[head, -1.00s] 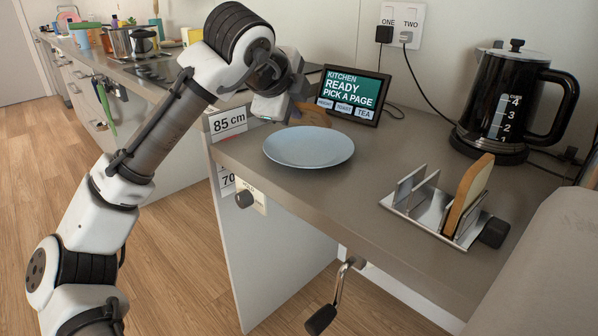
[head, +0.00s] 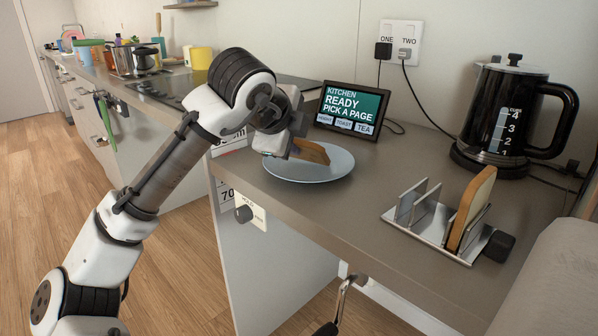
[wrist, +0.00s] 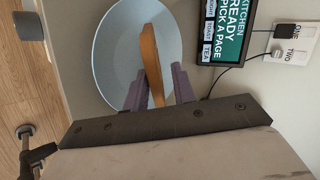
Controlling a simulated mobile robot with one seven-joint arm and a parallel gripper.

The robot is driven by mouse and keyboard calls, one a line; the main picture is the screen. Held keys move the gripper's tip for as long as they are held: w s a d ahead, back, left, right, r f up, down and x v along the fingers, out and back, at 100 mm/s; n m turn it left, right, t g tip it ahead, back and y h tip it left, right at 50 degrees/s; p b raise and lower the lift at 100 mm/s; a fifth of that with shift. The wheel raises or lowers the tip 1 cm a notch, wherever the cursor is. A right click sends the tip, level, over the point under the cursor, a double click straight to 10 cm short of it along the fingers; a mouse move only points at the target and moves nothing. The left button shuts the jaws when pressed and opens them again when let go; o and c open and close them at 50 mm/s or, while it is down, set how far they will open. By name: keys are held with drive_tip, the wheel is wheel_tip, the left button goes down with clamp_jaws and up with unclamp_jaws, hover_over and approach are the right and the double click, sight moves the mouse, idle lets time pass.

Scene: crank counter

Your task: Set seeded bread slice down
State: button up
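The seeded bread slice (head: 312,152) is brown and stands on edge over the blue plate (head: 325,172). In the wrist view the slice (wrist: 150,58) is seen edge-on between the two purple fingers of my gripper (wrist: 156,86), which is shut on it. The plate (wrist: 112,60) lies behind the slice in that view. In the head view my gripper (head: 292,148) is at the plate's far left side. I cannot tell whether the slice's lower edge touches the plate.
A metal toast rack (head: 428,215) holds a paler bread slice (head: 472,205) at the right. A kettle (head: 510,115) and a tablet screen (head: 352,108) stand at the back. A crank (head: 343,300) hangs at the counter front. The counter between plate and rack is clear.

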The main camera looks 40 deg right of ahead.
drive_tip(key=p+v, duration=0.4)
drive_tip(key=v, duration=0.4)
wheel_tip(320, 180, up, 8)
drive_tip(key=a+p, duration=0.2)
drive_tip(key=p, duration=0.5)
drive_tip(key=shift+s+p, duration=0.35)
drive_tip(key=shift+s, duration=0.15)
